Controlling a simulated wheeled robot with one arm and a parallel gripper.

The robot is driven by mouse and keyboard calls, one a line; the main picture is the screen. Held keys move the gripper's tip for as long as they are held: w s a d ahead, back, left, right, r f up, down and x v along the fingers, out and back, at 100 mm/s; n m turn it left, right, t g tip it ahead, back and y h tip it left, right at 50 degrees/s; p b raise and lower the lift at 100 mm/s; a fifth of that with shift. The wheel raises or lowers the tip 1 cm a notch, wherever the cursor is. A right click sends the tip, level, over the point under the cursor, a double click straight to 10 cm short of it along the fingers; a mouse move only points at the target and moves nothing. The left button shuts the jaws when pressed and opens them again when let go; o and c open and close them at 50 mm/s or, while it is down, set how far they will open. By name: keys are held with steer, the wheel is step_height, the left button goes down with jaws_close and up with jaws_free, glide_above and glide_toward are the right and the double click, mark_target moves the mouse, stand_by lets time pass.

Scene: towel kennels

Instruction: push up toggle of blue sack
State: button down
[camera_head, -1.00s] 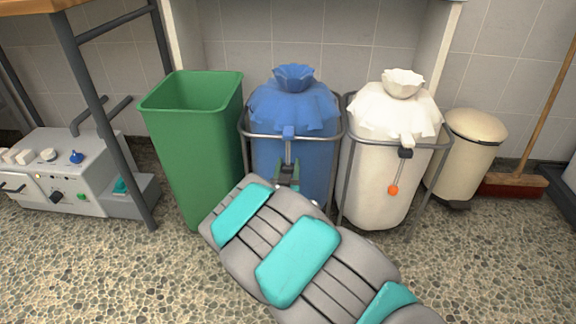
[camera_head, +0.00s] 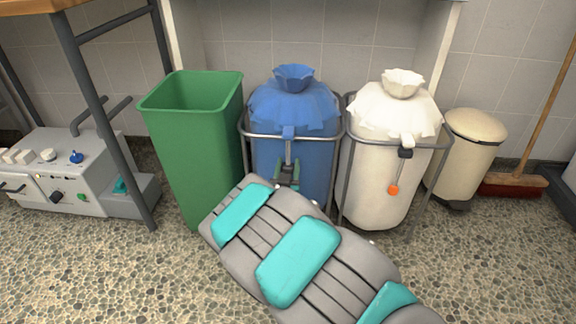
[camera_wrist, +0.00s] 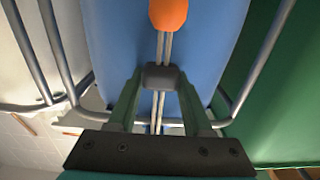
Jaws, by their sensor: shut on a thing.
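The blue sack (camera_head: 268,108) hangs in a metal frame, its top gathered; its side also fills the middle of the wrist view (camera_wrist: 112,40). Two thin pale cords run down its front. A dark toggle (camera_wrist: 163,76) sits on these cords, with an orange ball (camera_wrist: 168,13) at the cord end beyond it. My gripper (camera_head: 287,172) is at the sack's front, below the frame's rim. In the wrist view its two green fingers are shut on the toggle, one on each side. The arm hides the sack's lower front and the orange ball in the head view.
A green bin (camera_head: 190,130) stands close on the left. A white sack (camera_head: 380,170) in a similar frame stands close on the right, with its own dark toggle (camera_head: 405,153) and orange ball (camera_head: 393,190). A cream pedal bin (camera_head: 468,150) and a broom (camera_head: 512,184) stand farther right.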

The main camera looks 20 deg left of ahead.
mark_target(288, 165)
steer(key=shift+r+p, duration=0.7)
steer(key=shift+r, duration=3.55)
steer(key=shift+c, duration=1.6)
jaws_free()
steer(key=shift+s, duration=0.15)
steer(key=v, duration=0.7)
steer(key=shift+s, duration=0.25)
steer(key=shift+d+f, duration=0.1)
